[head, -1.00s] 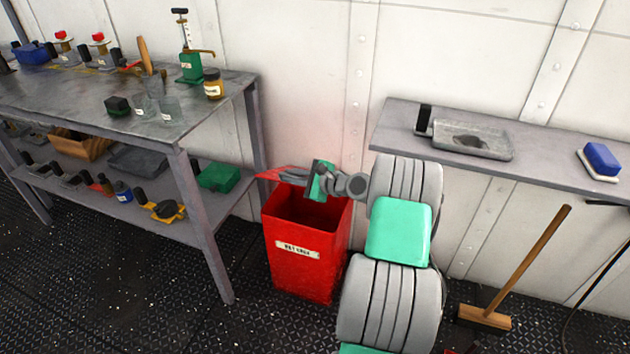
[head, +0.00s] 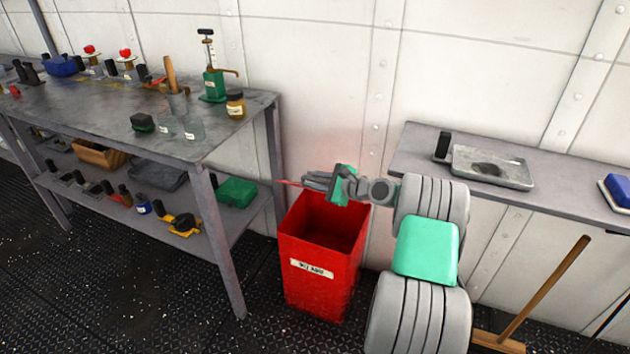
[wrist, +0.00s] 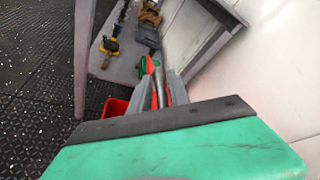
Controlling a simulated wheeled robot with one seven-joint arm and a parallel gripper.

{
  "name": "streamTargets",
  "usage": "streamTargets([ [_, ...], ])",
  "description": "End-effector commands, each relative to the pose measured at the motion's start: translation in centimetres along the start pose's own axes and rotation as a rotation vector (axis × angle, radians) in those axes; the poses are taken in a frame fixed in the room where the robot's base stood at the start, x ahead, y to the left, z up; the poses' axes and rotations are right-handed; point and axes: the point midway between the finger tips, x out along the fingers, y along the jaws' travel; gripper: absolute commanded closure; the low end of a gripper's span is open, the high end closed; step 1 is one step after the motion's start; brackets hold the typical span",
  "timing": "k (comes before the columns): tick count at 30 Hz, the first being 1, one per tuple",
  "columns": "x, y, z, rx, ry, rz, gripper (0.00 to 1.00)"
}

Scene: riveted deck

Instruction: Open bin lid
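The red bin (head: 325,285) stands on the deck between the workbench and the wall shelf. Its dark inside shows from above.
The workbench (head: 90,90) with bottles and tools stands left of the bin, its leg close by. The wall shelf (head: 560,195) holds a grey tray (head: 492,167). A broom (head: 545,290) leans at the right.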

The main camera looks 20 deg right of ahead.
Motion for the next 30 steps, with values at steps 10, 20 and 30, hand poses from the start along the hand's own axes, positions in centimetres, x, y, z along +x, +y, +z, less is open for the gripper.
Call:
streamTargets([
  [10,-0.2,-0.1,-0.2,0.002,0.004,-0.003,0.66],
  [20,-5.3,-0.3,-0.1,0.003,0.005,-0.005,0.66],
  [30,-8.0,0.0,-0.1,0.001,0.002,-0.001,0.66],
])
